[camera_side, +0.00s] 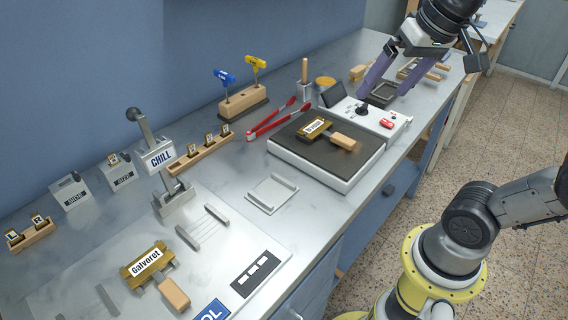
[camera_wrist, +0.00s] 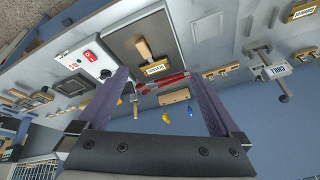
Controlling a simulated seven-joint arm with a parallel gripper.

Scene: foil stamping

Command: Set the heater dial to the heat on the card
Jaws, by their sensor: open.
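The heater (camera_side: 300,172) is a white box with a dark plate, and a white control panel adjoins its far right side. A small black dial (camera_side: 362,110) sits on the panel by a red switch (camera_side: 386,124). The dial also shows in the wrist view (camera_wrist: 106,74) beside the left finger. My gripper (camera_side: 384,92) is open and empty above the panel, its fingers spread; it frames the wrist view (camera_wrist: 158,80). The dial's pointer direction is too small to read.
A stamp marked with a label (camera_side: 316,127) and a wooden handle lie on the plate. Red tongs (camera_side: 278,118) lie behind it. A lever post carries a "CHILL" sign (camera_side: 160,156). A "Galvoret" stamp (camera_side: 146,264) lies at front left.

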